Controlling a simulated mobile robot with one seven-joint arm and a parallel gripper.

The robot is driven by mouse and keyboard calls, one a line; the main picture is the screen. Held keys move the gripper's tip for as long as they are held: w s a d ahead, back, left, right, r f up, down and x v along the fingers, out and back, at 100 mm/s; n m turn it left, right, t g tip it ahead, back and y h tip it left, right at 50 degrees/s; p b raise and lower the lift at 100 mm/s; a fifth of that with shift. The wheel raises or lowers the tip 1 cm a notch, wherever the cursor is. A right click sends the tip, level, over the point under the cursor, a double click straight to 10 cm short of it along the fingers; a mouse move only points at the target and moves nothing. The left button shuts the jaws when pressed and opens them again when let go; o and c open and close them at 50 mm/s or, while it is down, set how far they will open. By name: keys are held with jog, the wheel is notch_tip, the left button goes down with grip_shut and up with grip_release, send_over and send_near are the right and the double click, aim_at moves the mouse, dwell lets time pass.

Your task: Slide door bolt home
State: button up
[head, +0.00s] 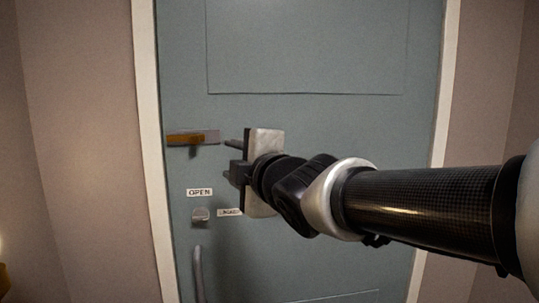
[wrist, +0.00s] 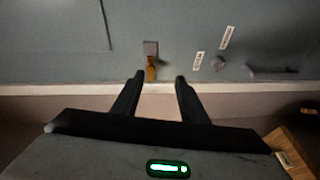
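The door bolt is a brass-coloured piece (head: 184,138) on a grey plate (head: 211,136), near the left edge of the blue-grey door (head: 300,60). Its brass end lies close to the white door frame; I cannot tell whether it reaches into the frame. My gripper (head: 234,158) is to the right of the bolt and a little lower in the head view, fingers pointing left. In the wrist view the brass piece (wrist: 151,70) shows beyond and between the fingertips of my gripper (wrist: 159,77). The fingers are apart, with nothing visible held between them.
Below the bolt are an OPEN label (head: 199,192), a small knob (head: 200,214), a second label (head: 229,212) and a vertical handle (head: 199,272). The white frame (head: 150,150) borders the door. A wooden object (wrist: 291,152) shows at the wrist view's lower right.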

aim_at(194, 141)
jog(key=w+a, duration=0.4)
jog(key=w+a+n+y+p, duration=0.1)
jog(key=w+a, duration=0.3)
jog(key=w, duration=0.1)
jog(key=w+a+r+n+p, duration=0.1)
jog(key=w+a, duration=0.3)
jog(key=w, duration=0.1)
jog(key=shift+w+a+r+y, duration=0.1)
jog(key=shift+w+a+y, duration=0.05)
jog(key=shift+a+y, duration=0.2)
jog(key=shift+c, duration=0.5)
grip_shut()
